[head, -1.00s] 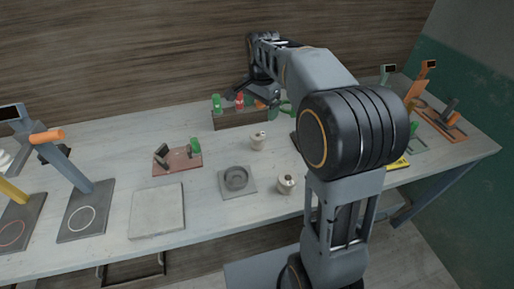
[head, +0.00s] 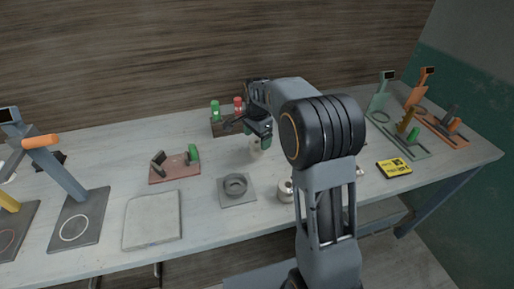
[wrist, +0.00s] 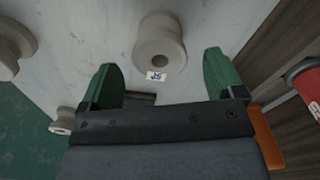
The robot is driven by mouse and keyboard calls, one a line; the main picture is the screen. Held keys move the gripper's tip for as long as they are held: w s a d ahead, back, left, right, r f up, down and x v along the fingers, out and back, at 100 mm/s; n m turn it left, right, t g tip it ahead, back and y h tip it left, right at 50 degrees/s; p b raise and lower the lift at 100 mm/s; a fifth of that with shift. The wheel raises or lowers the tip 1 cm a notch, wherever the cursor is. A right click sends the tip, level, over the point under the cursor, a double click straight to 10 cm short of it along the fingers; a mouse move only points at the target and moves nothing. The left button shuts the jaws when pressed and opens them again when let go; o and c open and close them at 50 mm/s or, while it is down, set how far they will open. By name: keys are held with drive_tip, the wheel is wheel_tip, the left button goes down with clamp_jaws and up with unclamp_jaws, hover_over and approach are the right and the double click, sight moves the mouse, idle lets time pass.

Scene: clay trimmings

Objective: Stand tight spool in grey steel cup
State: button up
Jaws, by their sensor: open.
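A pale spool (head: 256,148) stands on the bench, partly hidden by my gripper in the head view. In the wrist view this spool (wrist: 161,42) lies just ahead of the fingers, with a small tag near its base whose marking I cannot read surely. My gripper (head: 255,132) is open, its green fingers (wrist: 162,78) apart and empty. A second pale spool (head: 285,190) stands nearer the front, partly behind my arm. I cannot tell by sight which is tight. The grey round cup (head: 235,185) sits on a square plate left of the second spool and appears empty.
Behind stands a dark block with green (head: 215,110) and red (head: 238,105) capped items. A reddish board (head: 174,168) with a green piece and a pale slab (head: 152,220) lie left. A yellow card (head: 394,167) and coloured stands are right.

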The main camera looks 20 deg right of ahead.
sight(257, 145)
drive_tip(key=shift+f, duration=2.1)
drive_tip(key=shift+c, duration=0.5)
drive_tip(key=c, duration=1.1)
drive_tip(key=shift+r, duration=0.1)
drive_tip(key=shift+c, duration=0.2)
